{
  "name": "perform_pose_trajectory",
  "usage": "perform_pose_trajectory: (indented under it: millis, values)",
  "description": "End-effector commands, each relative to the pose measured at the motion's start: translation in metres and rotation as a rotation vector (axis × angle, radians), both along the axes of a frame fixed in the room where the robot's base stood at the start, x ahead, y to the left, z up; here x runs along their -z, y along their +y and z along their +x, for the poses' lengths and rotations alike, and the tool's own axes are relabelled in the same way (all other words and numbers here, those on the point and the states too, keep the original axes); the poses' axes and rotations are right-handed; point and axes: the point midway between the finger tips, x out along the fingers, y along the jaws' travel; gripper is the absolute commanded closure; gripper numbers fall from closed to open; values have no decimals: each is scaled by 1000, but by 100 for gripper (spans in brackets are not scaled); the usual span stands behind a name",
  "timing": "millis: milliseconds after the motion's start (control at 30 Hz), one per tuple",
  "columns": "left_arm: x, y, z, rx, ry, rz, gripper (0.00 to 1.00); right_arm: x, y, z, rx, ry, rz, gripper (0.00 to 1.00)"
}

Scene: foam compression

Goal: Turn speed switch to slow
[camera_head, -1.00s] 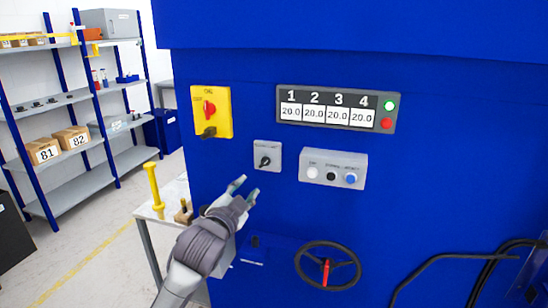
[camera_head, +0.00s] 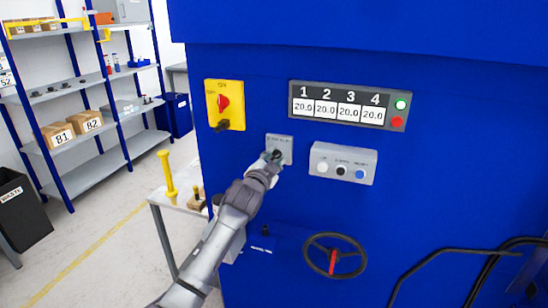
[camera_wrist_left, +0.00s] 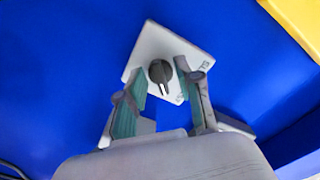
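The speed switch is a light grey square plate (camera_head: 286,141) with a black knob, on the blue machine front. In the head view my left gripper (camera_head: 271,158) is at the switch and partly covers the knob. In the left wrist view the knob (camera_wrist_left: 161,75) lies between the two open fingertips, with a gap on both sides. The plate (camera_wrist_left: 160,46) looks tilted there, and its lettering is too small to read. My right gripper is not in view.
A yellow box with a red switch (camera_head: 223,104) is up and left of the speed switch. A grey button panel (camera_head: 343,163) is close on its right. A display (camera_head: 348,106) is above and a handwheel (camera_head: 334,256) below. A small table (camera_head: 175,197) stands left.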

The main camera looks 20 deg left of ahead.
Motion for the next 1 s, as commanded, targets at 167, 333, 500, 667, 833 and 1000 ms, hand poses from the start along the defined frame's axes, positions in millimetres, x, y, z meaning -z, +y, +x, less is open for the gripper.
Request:
perform_pose_trajectory:
  millis: [167,333,500,667,833,1000]
  values:
    - [0,0,0,0,0,0,65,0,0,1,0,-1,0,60]
    - [0,0,0,0,0,0,82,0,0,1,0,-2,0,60]
    - [0,0,0,0,0,0,100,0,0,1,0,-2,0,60]
    - [1,0,0,0,0,-9,100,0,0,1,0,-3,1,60]
    - [1,-1,0,1,3,-55,100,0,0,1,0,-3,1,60]
    - [1,0,0,1,6,-157,100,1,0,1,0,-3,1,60]
